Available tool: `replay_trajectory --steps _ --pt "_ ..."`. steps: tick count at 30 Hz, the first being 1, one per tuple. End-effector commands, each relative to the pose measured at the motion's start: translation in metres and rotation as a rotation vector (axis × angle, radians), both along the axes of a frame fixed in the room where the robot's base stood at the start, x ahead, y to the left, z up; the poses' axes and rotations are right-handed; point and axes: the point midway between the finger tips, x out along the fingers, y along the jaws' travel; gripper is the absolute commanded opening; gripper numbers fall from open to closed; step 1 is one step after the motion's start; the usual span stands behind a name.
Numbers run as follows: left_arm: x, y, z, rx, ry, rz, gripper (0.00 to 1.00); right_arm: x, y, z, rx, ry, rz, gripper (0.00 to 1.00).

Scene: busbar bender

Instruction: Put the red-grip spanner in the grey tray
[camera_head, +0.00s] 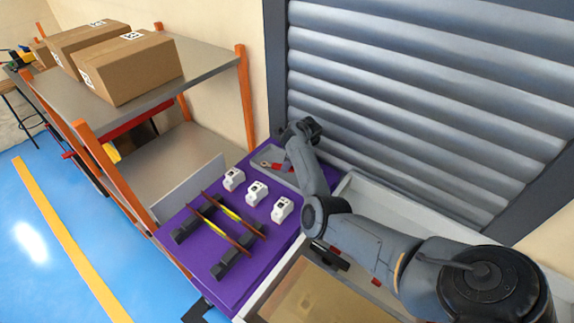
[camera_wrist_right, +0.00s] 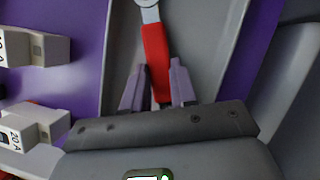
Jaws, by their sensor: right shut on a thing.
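The red-grip spanner (camera_head: 274,165) is at the grey tray (camera_head: 268,154), at the far end of the purple bench top. In the right wrist view, its red grip (camera_wrist_right: 156,58) runs between the two fingers of my right gripper (camera_wrist_right: 157,88), which is shut on it. Its metal end points to the top of that view. The grey tray (camera_wrist_right: 203,45) lies beneath, with walls on both sides of the spanner. I cannot tell whether the spanner touches the tray floor. In the head view my wrist hides the right fingertips. My left gripper is not in view.
White breaker-like blocks (camera_head: 257,193) stand in a row on the purple bench top (camera_head: 205,248). Striped bars (camera_head: 226,212) rest on dark supports left of them. A grey shutter (camera_head: 420,95) closes off the back. A shelf with cardboard boxes (camera_head: 130,65) stands at the left.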

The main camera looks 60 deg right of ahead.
Motion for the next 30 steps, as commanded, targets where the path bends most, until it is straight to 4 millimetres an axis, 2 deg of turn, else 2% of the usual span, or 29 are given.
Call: replay_trajectory --steps 6,7,12,23,30 --pt "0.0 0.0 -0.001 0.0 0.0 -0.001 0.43 0.0 0.0 -0.002 0.0 -0.001 0.0 0.0" --pt "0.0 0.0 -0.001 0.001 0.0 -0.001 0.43 0.0 0.0 -0.002 0.0 0.0 0.0 0.29" --pt "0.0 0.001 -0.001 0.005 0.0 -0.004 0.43 0.0 0.0 -0.002 0.0 0.0 0.0 0.53" --pt "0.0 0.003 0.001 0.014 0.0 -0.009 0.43 0.0 0.0 0.002 0.0 0.0 0.0 0.53" --pt "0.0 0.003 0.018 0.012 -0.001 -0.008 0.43 -0.011 -0.004 0.032 -0.003 0.0 -0.001 0.53"
